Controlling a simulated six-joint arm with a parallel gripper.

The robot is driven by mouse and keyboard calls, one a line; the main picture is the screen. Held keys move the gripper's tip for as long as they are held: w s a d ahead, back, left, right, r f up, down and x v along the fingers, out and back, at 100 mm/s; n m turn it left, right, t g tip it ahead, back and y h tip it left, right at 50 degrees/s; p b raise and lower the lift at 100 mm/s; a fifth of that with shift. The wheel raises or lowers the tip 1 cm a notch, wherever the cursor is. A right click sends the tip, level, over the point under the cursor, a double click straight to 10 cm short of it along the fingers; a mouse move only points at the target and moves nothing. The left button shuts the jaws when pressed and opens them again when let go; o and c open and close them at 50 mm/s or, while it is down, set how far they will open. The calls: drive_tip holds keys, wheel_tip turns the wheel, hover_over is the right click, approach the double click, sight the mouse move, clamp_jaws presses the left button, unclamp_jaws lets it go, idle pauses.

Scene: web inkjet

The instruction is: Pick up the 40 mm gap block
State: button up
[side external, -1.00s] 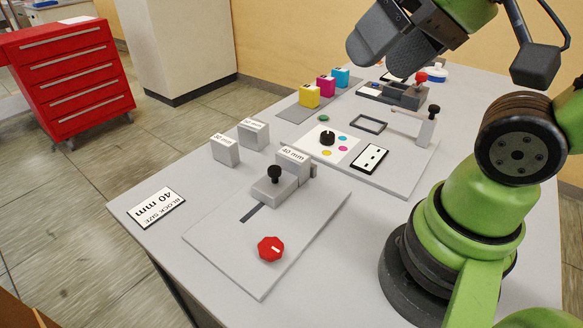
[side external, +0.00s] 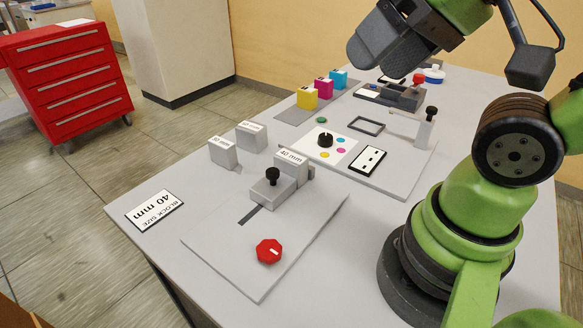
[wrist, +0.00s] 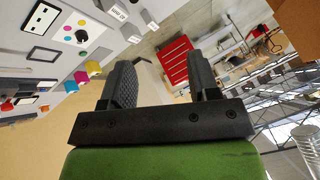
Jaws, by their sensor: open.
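The grey 40 mm gap block (side external: 300,169) stands upright on the grey fixture plate (side external: 235,252), with a "40 mm" label on its top. It is right behind a grey slider block (side external: 268,196) with a black knob; I cannot tell whether they touch. My gripper (side external: 377,50) is high above the back of the table, well away from the block. In the wrist view my gripper (wrist: 160,68) has its two dark fingers apart with nothing between them. Labelled blocks show at the top of that view, but I cannot tell which is the 40 mm one.
Two other labelled grey blocks (side external: 223,153) stand left of the fixture. A "BLOCK SIZE 40 mm" card (side external: 154,210) lies at the left edge. A red knob (side external: 268,251) is on the plate's front. Ink blocks (side external: 322,88) and a second panel (side external: 388,182) lie behind.

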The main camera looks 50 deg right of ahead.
drive_tip(key=w+d+f+n+g+h, duration=0.1)
drive_tip(key=w+d+g, duration=0.1)
drive_tip(key=w, duration=0.5)
drive_tip(key=n+g+h, duration=0.1)
drive_tip(key=n+g, duration=0.2)
drive_tip(key=g, duration=0.2)
hover_over(291, 156)
drive_tip(key=f, duration=2)
drive_tip(key=shift+s+f, duration=0.15)
drive_tip(key=shift+s, duration=0.1)
drive_tip(key=f, duration=0.5)
drive_tip(key=shift+w+f, duration=0.2)
drive_tip(key=shift+f, duration=0.2)
drive_tip(key=c, duration=0.8)
